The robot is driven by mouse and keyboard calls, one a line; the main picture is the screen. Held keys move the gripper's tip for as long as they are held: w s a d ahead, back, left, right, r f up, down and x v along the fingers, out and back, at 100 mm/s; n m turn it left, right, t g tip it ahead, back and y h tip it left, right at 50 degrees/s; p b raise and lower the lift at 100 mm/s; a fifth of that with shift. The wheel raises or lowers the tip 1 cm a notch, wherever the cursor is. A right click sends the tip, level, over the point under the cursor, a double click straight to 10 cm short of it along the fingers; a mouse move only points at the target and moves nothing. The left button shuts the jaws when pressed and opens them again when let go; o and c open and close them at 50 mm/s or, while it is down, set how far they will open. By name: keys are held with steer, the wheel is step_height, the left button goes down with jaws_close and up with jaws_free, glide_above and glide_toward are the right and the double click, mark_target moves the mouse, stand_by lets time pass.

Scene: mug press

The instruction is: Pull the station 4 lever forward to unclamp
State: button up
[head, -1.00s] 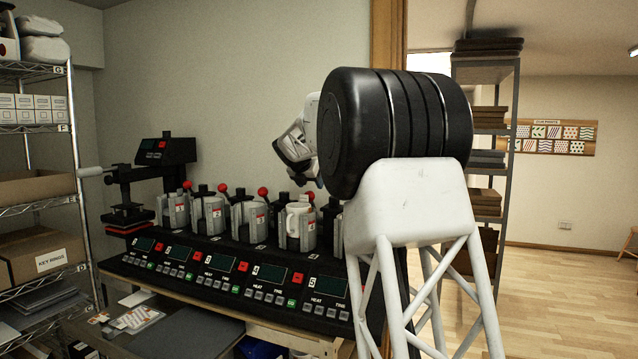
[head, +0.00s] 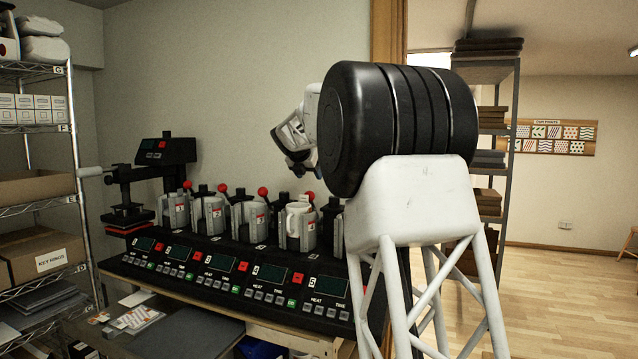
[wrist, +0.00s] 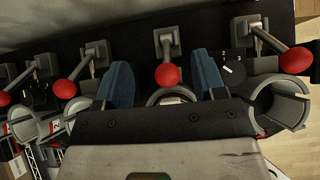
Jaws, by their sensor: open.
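The station 4 lever's red knob (head: 309,196) stands up behind the white mug (head: 299,221) held in the station 4 clamp. In the wrist view the same red knob (wrist: 167,76) shows at the end of its grey lever, with the clamp ring and mug rim (wrist: 172,97) partly hidden by my gripper. My gripper (wrist: 162,68) is open, with one blue finger on each side of the knob. The fingers look apart from the knob; whether they are level with it I cannot tell. In the head view my black arm joint hides the fingertips.
Neighbouring levers with red knobs stand on both sides, one to the right (wrist: 296,60) and one to the left (wrist: 66,88). The station 5 clamp (wrist: 281,105) is empty. The control panel (head: 235,283) runs along the front. A heat press (head: 130,215) stands at the left.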

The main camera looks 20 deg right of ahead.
steer(key=shift+v, duration=2.9)
steer(key=shift+s, duration=0.1)
steer(key=s+a+f+m+g+y, duration=0.1)
steer(key=s+a+f+m, duration=0.25)
steer(key=s, duration=0.65)
steer(key=s+a+f+m+y, duration=0.15)
steer(key=s+a+m, duration=0.3)
steer(key=s, duration=0.65)
steer(key=s+a+f+m+g+y, duration=0.1)
steer(key=s+a+f+m, duration=0.3)
steer(key=s, duration=0.6)
steer(key=s+a+f+m+y, duration=0.1)
steer(key=s+f+m, duration=0.4)
steer(key=s, duration=0.6)
steer(key=s+a+f+m+g+y, duration=0.1)
steer(key=s+a+f+m, duration=0.2)
steer(key=s+f, duration=0.6)
steer(key=s+a+f+m+y, duration=0.1)
steer(key=s+f+m, duration=0.6)
steer(key=s, duration=0.7)
steer(key=shift+s+a+g, duration=0.3)
steer(key=shift+a+g, duration=0.1)
steer(key=shift+a, duration=0.3)
